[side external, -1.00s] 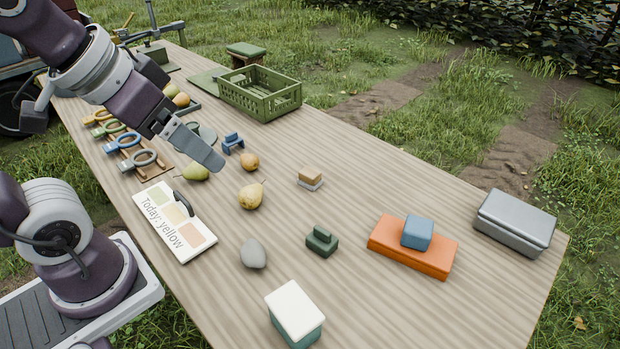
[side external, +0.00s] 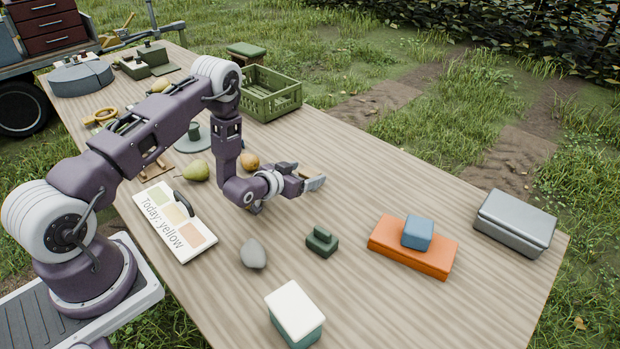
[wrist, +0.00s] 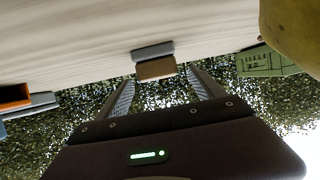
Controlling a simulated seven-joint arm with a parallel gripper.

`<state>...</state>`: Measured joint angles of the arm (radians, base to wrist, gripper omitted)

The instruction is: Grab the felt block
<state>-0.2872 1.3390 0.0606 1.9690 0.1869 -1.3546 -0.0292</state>
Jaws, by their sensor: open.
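The felt block is small, with a tan wooden part on a grey layer. In the wrist view the felt block (wrist: 156,70) appears upside down, just ahead of my fingertips and between them in the picture. My gripper (side external: 302,176) is low over the middle of the table, pointing right, with its fingers apart. In the wrist view my gripper (wrist: 160,78) shows nothing held. In the side view the block is mostly or fully hidden behind my fingers, so I cannot tell whether they touch it.
A yellow pear (wrist: 290,30) is close at the wrist view's upper right. A dark green block (side external: 321,241), a grey stone (side external: 253,254) and an orange block (side external: 412,250) with a blue block (side external: 417,232) on it lie nearby. A green crate (side external: 275,103) stands behind.

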